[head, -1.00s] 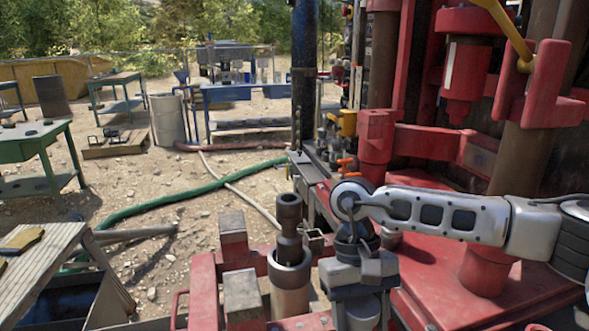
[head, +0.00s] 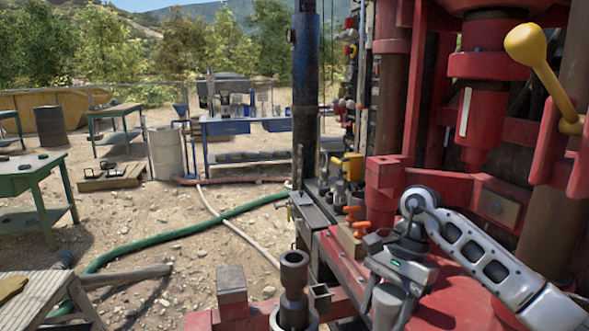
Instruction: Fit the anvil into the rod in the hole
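A dark stepped metal cylinder, which I take for the anvil (head: 294,272), stands upright at the bottom middle of the head view. Its lower end is inside the open top of a wider tube, which I take for the rod (head: 275,321). The picture's bottom edge cuts off the rod and the hole. My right gripper (head: 385,312) points down to the right of the anvil, apart from it. Its fingertips are cut off or unclear, so I cannot tell its opening. My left gripper is not in view.
Red blocks with a grey-topped post (head: 232,284) stand left of the rod. The red drill rig (head: 480,120) fills the right side, with a yellow-knobbed lever (head: 526,45). A green hose (head: 180,233) crosses the dirt. A wooden table (head: 35,300) is at lower left.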

